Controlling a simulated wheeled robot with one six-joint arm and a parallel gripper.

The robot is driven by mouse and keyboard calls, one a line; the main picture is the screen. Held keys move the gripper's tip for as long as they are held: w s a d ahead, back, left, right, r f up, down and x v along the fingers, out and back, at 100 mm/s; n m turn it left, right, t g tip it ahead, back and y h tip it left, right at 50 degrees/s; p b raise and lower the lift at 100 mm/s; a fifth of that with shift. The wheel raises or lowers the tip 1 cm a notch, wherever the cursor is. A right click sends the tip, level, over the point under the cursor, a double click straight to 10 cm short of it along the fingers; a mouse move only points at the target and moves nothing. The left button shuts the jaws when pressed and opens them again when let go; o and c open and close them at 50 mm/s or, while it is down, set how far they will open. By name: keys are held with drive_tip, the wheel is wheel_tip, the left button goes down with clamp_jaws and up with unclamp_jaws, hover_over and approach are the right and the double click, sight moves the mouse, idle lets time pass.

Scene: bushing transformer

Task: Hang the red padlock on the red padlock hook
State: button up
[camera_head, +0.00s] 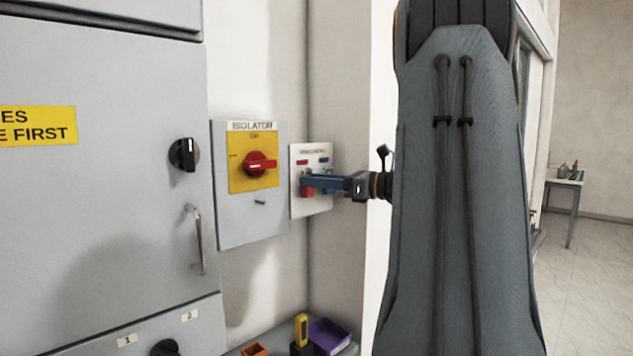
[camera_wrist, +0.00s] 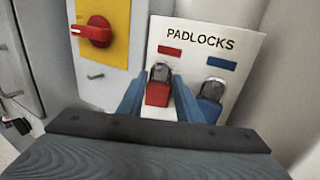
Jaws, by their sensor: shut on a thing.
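The red padlock (camera_wrist: 158,94) is between the fingers of my gripper (camera_wrist: 160,95) in the wrist view, in front of the white PADLOCKS board (camera_wrist: 236,59). Its grey shackle (camera_wrist: 160,72) points up, below the red label (camera_wrist: 170,50) at the board's left. The red hook itself is hidden, so I cannot tell whether the shackle is around it. In the head view the red padlock (camera_head: 307,190) shows at the left tip of my gripper (camera_head: 308,184), close to the board (camera_head: 298,153). My gripper is shut on the padlock.
A blue padlock (camera_wrist: 210,98) hangs at the board's right under a blue label (camera_wrist: 221,63), very near my right finger. The isolator box (camera_head: 225,180) with a red handle (camera_head: 258,164) stands just left. A purple bin (camera_head: 330,337) sits below.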

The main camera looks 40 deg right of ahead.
drive_tip(key=o, duration=1.2)
drive_tip(key=shift+s+a+r, duration=0.1)
drive_tip(key=shift+b+v, duration=1.5)
drive_tip(key=shift+v, duration=2.35)
drive_tip(key=shift+s, duration=0.15)
